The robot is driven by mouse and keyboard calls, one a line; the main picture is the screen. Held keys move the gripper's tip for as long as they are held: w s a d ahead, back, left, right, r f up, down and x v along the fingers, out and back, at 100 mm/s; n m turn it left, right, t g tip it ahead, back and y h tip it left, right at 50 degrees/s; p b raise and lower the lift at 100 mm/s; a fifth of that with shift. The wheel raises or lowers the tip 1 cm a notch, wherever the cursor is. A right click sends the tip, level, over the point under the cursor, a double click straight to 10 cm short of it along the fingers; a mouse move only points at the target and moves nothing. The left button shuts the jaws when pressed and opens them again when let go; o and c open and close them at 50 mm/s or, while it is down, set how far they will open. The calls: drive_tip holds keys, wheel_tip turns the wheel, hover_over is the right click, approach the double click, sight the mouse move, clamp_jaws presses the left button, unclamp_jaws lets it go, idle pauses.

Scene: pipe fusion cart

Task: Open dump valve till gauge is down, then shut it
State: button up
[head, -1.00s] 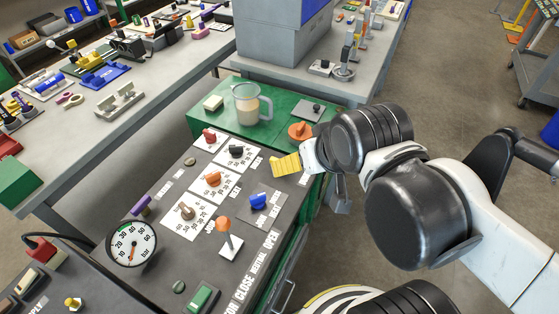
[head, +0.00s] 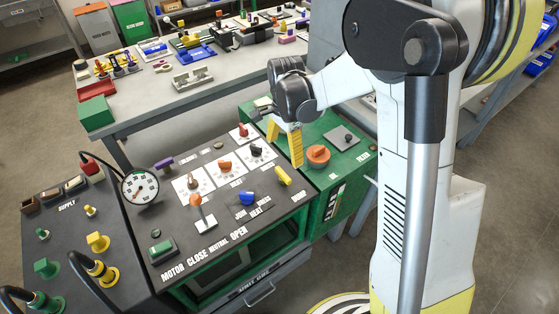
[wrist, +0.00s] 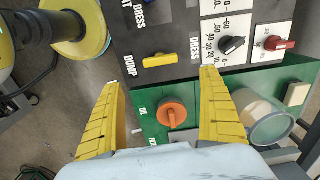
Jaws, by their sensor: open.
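The dump valve is a small yellow handle (head: 283,175) at the right edge of the dark panel. In the wrist view the yellow handle (wrist: 159,60) sits beside the word DUMP, lying roughly along the panel edge. The round white gauge (head: 139,187) stands at the panel's left; its needle is too small to read surely. My gripper (head: 284,150) has yellow fingers, pointing down near the panel's right edge. In the wrist view my gripper (wrist: 161,80) is open and empty, with the handle beyond the gap between its fingertips, apart from both.
An orange knob (head: 318,154) sits on the green box beside the panel; it also shows between my fingers in the wrist view (wrist: 172,113). A clear jug (wrist: 266,120) is near the right finger. Blue (head: 247,198) and other knobs crowd the panel.

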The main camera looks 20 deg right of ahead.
sight(283, 173)
wheel_tip(283, 173, down, 11)
drive_tip(key=b, duration=0.4)
drive_tip(key=shift+w+a+f, duration=0.1)
drive_tip(key=shift+f, duration=0.05)
drive_tip(key=c, duration=1.2)
